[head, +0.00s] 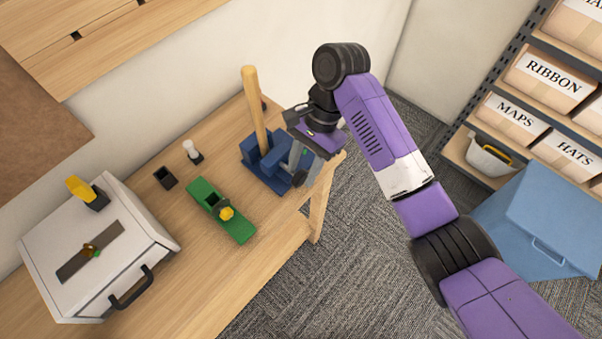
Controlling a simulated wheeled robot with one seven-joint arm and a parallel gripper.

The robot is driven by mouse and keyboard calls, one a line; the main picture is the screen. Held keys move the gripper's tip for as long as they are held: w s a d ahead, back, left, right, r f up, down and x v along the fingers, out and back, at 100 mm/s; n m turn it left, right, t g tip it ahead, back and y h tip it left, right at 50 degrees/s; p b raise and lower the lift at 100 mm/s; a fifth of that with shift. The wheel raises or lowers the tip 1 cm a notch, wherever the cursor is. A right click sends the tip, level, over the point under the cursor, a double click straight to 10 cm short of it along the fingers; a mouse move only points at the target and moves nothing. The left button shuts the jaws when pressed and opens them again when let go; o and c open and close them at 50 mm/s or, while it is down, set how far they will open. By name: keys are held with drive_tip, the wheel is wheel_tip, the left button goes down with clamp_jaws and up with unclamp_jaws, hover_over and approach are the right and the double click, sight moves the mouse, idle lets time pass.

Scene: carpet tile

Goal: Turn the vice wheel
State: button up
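The blue vice (258,168) sits on the workbench near its right end. An upright wooden piece (253,105) stands between its jaws, leaning slightly. My gripper (300,162) is at the right side of the vice, at the bench's edge, with its fingers pointing down. The wheel cannot be made out clearly; my gripper and wrist cover that side of the vice. I cannot tell whether the fingers touch the wheel or are open or shut.
A green plane (218,208) lies left of the vice on the bench (225,270). A white toolbox (60,240) stands farther left. A blue bin (545,225) and shelves with boxes (548,80) are at right. Carpet (330,260) is clear in front of the bench.

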drive_tip(key=shift+x, duration=0.75)
clamp_jaws()
drive_tip(key=shift+s+r+p, duration=0.1)
drive_tip(key=shift+r+p, duration=0.1)
drive_tip(key=shift+p, duration=0.45)
drive_tip(key=shift+r+t+h+p, duration=0.15)
drive_tip(key=shift+t+h+p, duration=0.3)
drive_tip(key=shift+p, duration=0.7)
drive_tip(key=shift+s+a+t+h+p, duration=0.2)
drive_tip(key=shift+t+p, duration=0.25)
drive_tip(key=shift+p, duration=0.6)
drive_tip(key=shift+s+a+f+t+h+p, duration=0.1)
drive_tip(key=shift+f+t+h+p, duration=0.05)
drive_tip(key=shift+t+h+p, duration=0.35)
drive_tip(key=shift+s+f+t+h+p, duration=0.15)
drive_tip(key=shift+t+h+p, duration=0.25)
drive_tip(key=shift+t, duration=0.2)
drive_tip(key=shift+w+f+t+h, duration=0.1)
drive_tip(key=shift+t+h, duration=0.55)
drive_tip(key=shift+t, duration=0.15)
